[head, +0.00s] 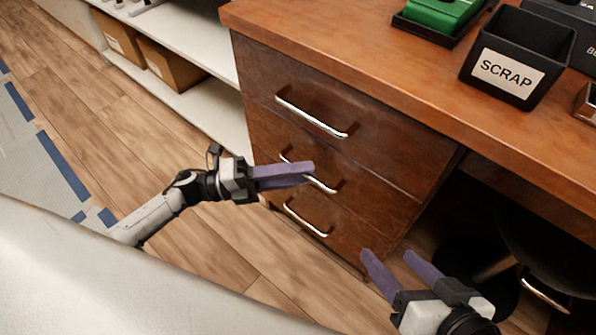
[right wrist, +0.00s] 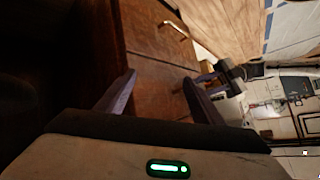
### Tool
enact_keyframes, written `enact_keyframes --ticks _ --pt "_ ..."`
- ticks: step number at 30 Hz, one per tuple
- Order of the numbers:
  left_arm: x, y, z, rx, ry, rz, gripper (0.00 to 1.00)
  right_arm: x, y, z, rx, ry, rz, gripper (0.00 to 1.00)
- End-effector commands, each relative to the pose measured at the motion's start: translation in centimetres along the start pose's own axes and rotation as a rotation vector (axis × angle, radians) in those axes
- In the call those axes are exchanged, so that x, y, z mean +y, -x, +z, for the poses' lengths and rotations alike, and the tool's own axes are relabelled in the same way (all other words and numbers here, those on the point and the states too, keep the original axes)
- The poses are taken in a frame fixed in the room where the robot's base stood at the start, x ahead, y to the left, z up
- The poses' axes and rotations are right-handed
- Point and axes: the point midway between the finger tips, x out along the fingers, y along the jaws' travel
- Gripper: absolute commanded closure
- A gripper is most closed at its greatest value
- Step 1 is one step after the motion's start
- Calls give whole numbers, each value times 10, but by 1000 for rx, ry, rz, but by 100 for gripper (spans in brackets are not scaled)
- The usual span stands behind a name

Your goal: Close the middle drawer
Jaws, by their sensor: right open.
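The brown wooden drawer unit has three stacked drawers with silver bar handles. The middle drawer (head: 358,188) looks about flush with its neighbours; I cannot make out a small gap. Its handle (head: 323,186) is partly hidden behind my left gripper (head: 312,171), whose purple fingers lie across the drawer front. They overlap from this angle, so I cannot tell their opening or contact. My right gripper (head: 388,254) is open and empty, low in front of the unit's right side. In the right wrist view, its spread fingers (right wrist: 160,76) frame the brown drawer fronts.
The top drawer (head: 335,85) and bottom drawer (head: 330,215) sit above and below. The desktop (head: 350,35) holds a black SCRAP bin (head: 510,65) and a green item (head: 438,14). A dark stool (head: 540,240) stands under the desk at right. White shelves (head: 205,95) with cardboard boxes stand left.

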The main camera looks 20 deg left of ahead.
Motion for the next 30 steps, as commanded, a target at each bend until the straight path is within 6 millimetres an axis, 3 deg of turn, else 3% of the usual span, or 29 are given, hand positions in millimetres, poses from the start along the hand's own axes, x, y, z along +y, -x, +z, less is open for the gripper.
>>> enact_keyframes --ticks 8,21,30 --pt "0 10 0 0 1 3 72 -1 1 -1 -1 0 0 39" --pt "0 88 0 1 1 3 72 5 -2 7 -35 8 19 39" --pt "0 103 0 1 0 0 72 6 -2 5 -32 10 21 39"
